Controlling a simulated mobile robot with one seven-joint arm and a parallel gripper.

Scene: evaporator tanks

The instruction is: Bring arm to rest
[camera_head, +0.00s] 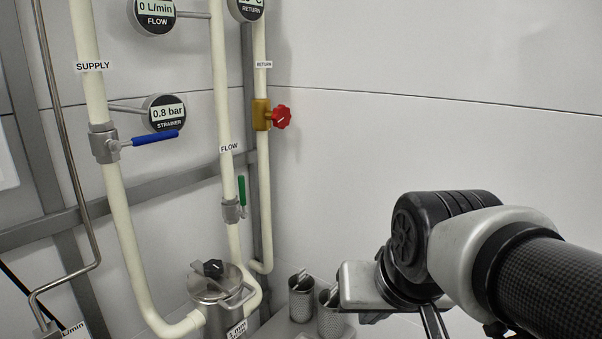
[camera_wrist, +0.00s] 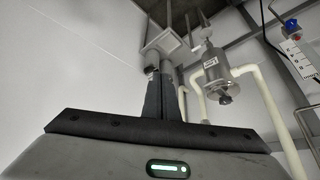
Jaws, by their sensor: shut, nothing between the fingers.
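My arm (camera_head: 470,245) reaches in from the right in the head view, bent at a black and silver joint. My gripper is mostly hidden there behind the wrist and the lower picture edge. In the wrist view, my gripper (camera_wrist: 163,78) shows as two dark fingers pressed together, with nothing between them. The fingers point toward the corner with the pipes and a steel strainer housing (camera_wrist: 213,68), which looks apart from them. The same lidded housing (camera_head: 215,290) stands at the bottom of the head view.
Cream pipes (camera_head: 220,100) run down the left wall, with a blue-handled valve (camera_head: 150,138), a green-handled valve (camera_head: 242,192) and a red knob (camera_head: 281,117). Perforated steel baskets (camera_head: 301,296) stand on a light shelf left of my wrist. The white wall on the right is bare.

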